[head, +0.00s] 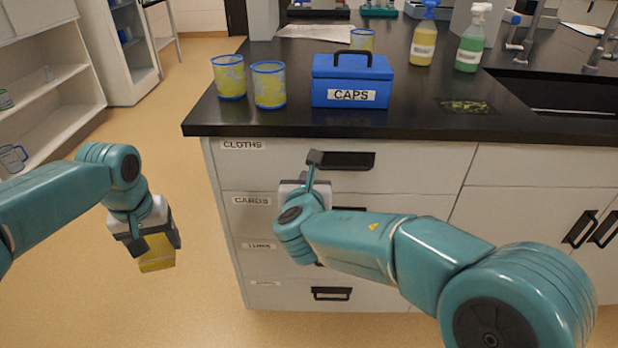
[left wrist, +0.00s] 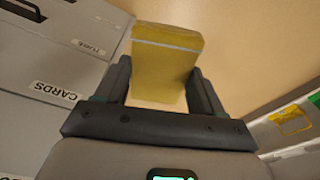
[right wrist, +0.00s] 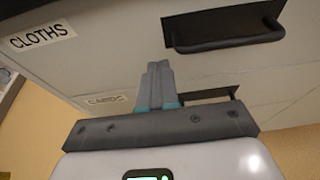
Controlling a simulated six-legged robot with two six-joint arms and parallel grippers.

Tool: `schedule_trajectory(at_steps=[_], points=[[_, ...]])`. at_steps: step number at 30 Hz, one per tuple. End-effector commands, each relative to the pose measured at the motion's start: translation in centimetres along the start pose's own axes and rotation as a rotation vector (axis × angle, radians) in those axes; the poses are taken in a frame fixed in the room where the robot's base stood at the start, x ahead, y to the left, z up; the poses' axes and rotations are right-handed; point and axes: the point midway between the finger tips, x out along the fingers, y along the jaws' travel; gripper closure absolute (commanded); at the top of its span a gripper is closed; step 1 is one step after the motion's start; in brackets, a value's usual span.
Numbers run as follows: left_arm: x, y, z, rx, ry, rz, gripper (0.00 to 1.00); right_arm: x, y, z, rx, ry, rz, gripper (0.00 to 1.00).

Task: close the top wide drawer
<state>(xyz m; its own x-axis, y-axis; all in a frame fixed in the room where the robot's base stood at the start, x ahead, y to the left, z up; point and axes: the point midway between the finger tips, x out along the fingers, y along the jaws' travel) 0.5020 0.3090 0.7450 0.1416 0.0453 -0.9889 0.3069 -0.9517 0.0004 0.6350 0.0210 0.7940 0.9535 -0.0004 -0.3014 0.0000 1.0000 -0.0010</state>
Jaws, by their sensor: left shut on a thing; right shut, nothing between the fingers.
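The top wide drawer (head: 272,168), labelled CLOTHS, is in the cabinet under the black counter. Its front looks flush or nearly flush with the fronts around it; I cannot tell whether a small gap is left. Its dark handle (head: 355,161) also shows in the right wrist view (right wrist: 228,38). My right gripper (head: 315,160) is shut and empty in front of this drawer, near the handle's left end; I cannot tell if it touches. My left gripper (head: 152,243) is shut on a yellow block (left wrist: 165,55) and holds it above the floor, left of the cabinet.
Lower drawers include one labelled CARDS (head: 240,210). A sink is at right. Open shelves (head: 55,105) stand at left. Floor between is clear.

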Motion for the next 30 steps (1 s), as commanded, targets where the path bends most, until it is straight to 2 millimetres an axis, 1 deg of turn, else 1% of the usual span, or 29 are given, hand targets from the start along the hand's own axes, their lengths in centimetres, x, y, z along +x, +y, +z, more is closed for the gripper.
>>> schedule_trajectory(at_steps=[2, 15, 18, 21, 26, 29, 30], points=[[0.1, 0.0, -0.1, 0.0, 0.0, 0.0, 0.61, -0.1, 0.2, -0.1, 0.0, 0.001, 0.001, 1.0], [-0.7, 0.0, -0.7, 0.0, 0.0, 0.0, 0.61, -7.6, 0.3, 0.2, 0.0, 0.002, 0.002, 1.0], [-0.8, 0.0, -0.7, 0.0, 0.0, 0.0, 0.61, -8.8, 0.4, 0.1, 0.0, 0.002, 0.002, 1.0], [-0.9, 0.0, -0.7, 0.0, 0.0, 0.0, 0.61, -9.5, 0.3, 0.0, -0.001, 0.003, 0.001, 1.0], [-0.9, 0.1, -0.6, 0.001, 0.0, 0.0, 0.61, -9.7, 0.2, -0.2, 0.003, 0.009, -0.001, 1.0], [-0.8, 0.3, -0.5, 0.006, 0.0, 0.001, 0.61, -9.3, -0.4, -1.9, 0.032, 0.06, -0.013, 1.0], [-0.8, 0.4, -0.4, 0.01, 0.0, 0.002, 0.61, -9.0, -0.8, -3.1, 0.056, 0.1, -0.022, 1.0]])
